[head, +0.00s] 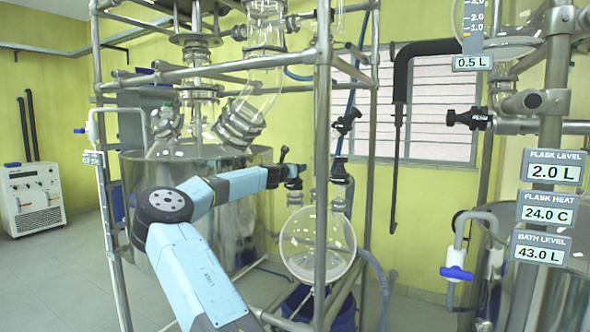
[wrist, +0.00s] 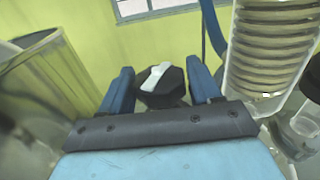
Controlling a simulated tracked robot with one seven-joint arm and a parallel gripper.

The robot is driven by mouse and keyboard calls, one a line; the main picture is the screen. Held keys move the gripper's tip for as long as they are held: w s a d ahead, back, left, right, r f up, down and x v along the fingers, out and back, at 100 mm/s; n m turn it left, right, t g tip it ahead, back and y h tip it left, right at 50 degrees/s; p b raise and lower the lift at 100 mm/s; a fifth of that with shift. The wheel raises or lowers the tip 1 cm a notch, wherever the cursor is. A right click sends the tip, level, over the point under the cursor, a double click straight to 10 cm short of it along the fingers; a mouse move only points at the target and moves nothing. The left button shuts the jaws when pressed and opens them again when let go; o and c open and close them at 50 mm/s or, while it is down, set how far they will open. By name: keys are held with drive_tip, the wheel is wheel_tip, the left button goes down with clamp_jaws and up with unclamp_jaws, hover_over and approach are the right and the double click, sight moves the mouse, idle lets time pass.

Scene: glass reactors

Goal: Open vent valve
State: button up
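In the wrist view, a black valve knob (wrist: 160,88) with a white bar across its face is between the two blue fingers of my gripper (wrist: 161,88). The fingers are spread, one on each side, with narrow gaps showing. I cannot tell how far ahead of the fingertips the knob lies. In the head view, my gripper (head: 287,172) is at the pipework above the round glass flask (head: 317,243), and the knob is mostly hidden by it. No label tells whether this is the vent valve.
Other black valves (head: 346,121) (head: 468,119) sit on nearby pipes. A steel frame post (head: 322,130) stands just right of my gripper. A large metal bath (head: 195,155) is behind my arm. In the wrist view, a ribbed glass column (wrist: 268,55) is close on the right.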

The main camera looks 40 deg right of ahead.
drive_tip(key=c, duration=0.6)
drive_tip(key=shift+o, duration=0.2)
drive_tip(key=shift+s+d+n+t+y, duration=0.1)
drive_tip(key=shift+n+t+y, duration=2.3)
drive_tip(key=shift+t, duration=0.7)
drive_tip(key=n+t+y, duration=0.2)
drive_tip(key=shift+y, duration=0.3)
drive_tip(key=shift+n+t+y, duration=0.4)
drive_tip(key=shift+n+y, duration=0.4)
drive_tip(key=o, duration=0.7)
drive_tip(key=shift+o, duration=0.2)
